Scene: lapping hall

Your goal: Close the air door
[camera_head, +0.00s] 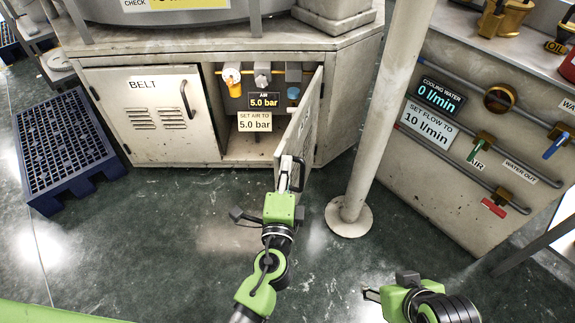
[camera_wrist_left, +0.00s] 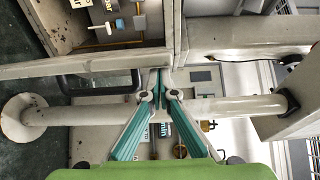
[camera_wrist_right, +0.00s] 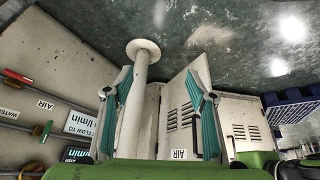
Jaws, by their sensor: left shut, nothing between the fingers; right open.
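The air door (camera_head: 308,117) stands swung open from the right side of the cabinet's air compartment (camera_head: 258,147), seen nearly edge-on. In the right wrist view its vented face and AIR label show on the open door (camera_wrist_right: 181,112). My left gripper (camera_head: 291,172) is at the door's free edge near the floor end, beside the dark handle. In the left wrist view the left gripper (camera_wrist_left: 161,84) has its fingers together with nothing between them, close to the door edge; contact cannot be told. My right gripper (camera_head: 371,293) is open and empty, low at the right, away from the door.
The shut BELT door (camera_head: 145,112) is left of the compartment. A grey post (camera_head: 372,150) with a round foot stands right of the air door. A cooling-water panel (camera_head: 455,140) is further right. A blue pallet (camera_head: 62,150) lies left. The floor before the cabinet is clear.

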